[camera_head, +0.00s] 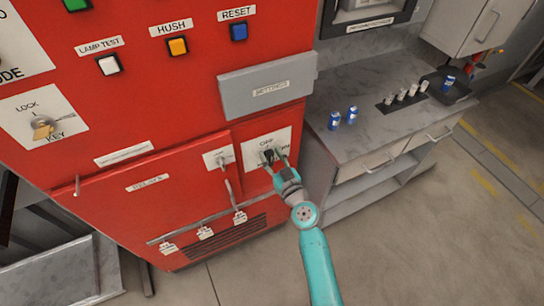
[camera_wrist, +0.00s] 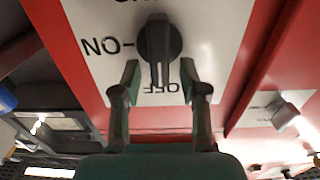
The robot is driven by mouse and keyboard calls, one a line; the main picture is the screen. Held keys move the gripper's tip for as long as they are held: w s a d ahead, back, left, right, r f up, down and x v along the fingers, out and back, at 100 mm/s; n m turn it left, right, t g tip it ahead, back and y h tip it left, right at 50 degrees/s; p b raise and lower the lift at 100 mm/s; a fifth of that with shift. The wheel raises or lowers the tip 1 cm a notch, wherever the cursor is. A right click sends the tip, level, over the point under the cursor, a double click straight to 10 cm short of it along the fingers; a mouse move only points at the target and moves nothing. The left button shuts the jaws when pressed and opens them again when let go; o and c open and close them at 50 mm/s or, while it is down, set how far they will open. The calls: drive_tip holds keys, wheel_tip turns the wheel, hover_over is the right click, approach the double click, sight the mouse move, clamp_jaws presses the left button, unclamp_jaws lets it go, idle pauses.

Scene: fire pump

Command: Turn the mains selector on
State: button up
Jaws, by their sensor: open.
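The mains selector is a black rotary knob (camera_head: 269,157) on a white plate (camera_head: 252,155) at the lower right of the red panel. In the wrist view the knob (camera_wrist: 158,42) has a bar handle that lies in line with the OFF mark; that view is upside down. The ON mark is a quarter turn away, on the right in the head view. My gripper (camera_head: 279,166) is in front of the plate. In the wrist view my gripper (camera_wrist: 160,70) is open, with one finger on each side of the handle's end and visible gaps between.
A grey SETTINGS cover (camera_head: 268,87) juts out above the selector. A small lever (camera_head: 225,180) is close on its left. A counter (camera_head: 385,120) with blue cans (camera_head: 352,114) stands to the right. The floor in front is clear.

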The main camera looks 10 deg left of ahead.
drive_tip(key=shift+c, duration=0.2)
clamp_jaws()
